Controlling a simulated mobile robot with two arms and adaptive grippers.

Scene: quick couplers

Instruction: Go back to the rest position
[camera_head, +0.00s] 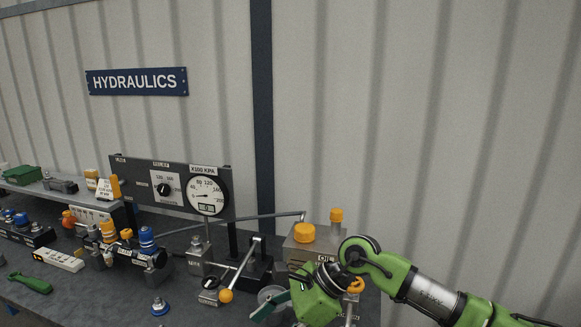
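My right arm, green with a silver link, comes in from the lower right and bends down at the bench's right end. The head of my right gripper (268,306) is low over the front of the bench, in front of the oil unit. Its fingers are partly hidden and too small to tell whether they are open or shut, or hold anything. My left arm and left gripper are not in view.
The dark bench (110,300) carries a gauge panel (180,187), a lever with an orange knob (226,296), an oil unit (303,250), a coupler block (128,257), a loose blue-topped coupler (160,307) and a green tool (30,284). A corrugated wall stands behind.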

